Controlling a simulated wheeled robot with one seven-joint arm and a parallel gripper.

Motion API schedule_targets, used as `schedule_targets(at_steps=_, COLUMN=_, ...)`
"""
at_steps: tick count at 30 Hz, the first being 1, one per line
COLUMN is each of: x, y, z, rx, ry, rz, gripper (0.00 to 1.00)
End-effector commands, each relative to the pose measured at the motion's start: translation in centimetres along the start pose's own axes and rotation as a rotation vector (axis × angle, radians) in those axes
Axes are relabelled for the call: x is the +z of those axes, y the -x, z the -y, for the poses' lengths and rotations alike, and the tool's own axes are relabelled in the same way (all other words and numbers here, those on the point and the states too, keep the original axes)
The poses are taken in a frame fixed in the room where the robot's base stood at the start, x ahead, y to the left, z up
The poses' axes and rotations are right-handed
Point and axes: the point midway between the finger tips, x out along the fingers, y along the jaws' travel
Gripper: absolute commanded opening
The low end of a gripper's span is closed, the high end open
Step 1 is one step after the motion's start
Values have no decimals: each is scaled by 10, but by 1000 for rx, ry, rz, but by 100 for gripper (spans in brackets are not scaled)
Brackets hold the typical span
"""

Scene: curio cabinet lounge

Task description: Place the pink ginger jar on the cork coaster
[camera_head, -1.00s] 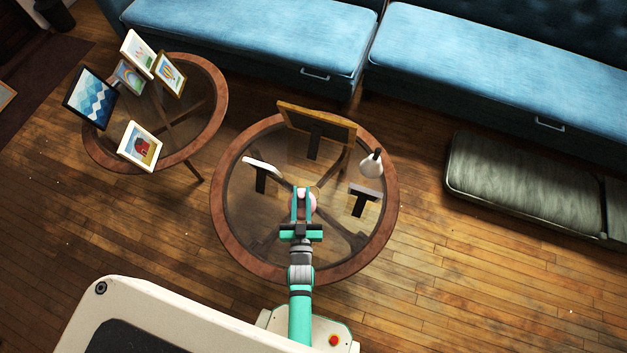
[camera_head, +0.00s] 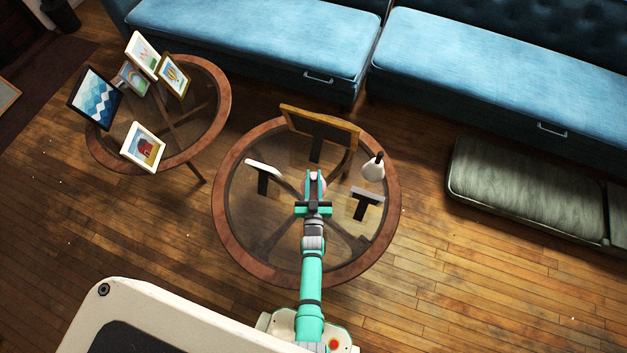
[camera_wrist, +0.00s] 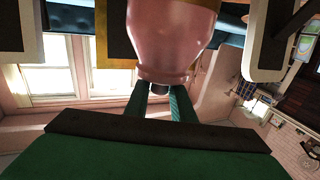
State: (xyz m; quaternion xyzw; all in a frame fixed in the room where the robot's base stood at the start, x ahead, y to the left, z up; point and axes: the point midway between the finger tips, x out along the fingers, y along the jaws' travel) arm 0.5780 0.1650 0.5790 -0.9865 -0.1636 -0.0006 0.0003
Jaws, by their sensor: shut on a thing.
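The pink ginger jar (camera_wrist: 172,35) fills the upper middle of the wrist view, with its narrow end towards my gripper (camera_wrist: 160,105). In the head view my gripper (camera_head: 315,180) is over the round glass-topped table, shut on the jar, and only a little pink (camera_head: 307,188) shows around its fingers. I cannot tell the height of the jar above the glass. I cannot make out the cork coaster in either view; my gripper and the jar cover part of the tabletop.
On the round table (camera_head: 228,222) stand a large wooden frame (camera_head: 340,132) at the back, smaller frames at left (camera_head: 263,168) and right (camera_head: 367,195), and a white dark-topped object (camera_head: 374,168). A second table (camera_head: 222,90) holds several pictures. The front glass looks clear.

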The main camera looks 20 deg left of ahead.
Motion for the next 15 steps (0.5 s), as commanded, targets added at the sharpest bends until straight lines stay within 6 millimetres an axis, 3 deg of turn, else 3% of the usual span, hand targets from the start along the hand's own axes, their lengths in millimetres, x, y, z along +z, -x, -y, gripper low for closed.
schedule_targets(at_steps=3, x=6, y=-10, z=-1, rx=-2, ry=-1, rz=-3, gripper=0)
schedule_targets(at_steps=9, x=29, y=-8, z=1, rx=-4, ry=0, rz=-2, gripper=0)
schedule_targets(at_steps=15, x=36, y=-8, z=0, rx=-4, ry=0, rz=-4, gripper=0)
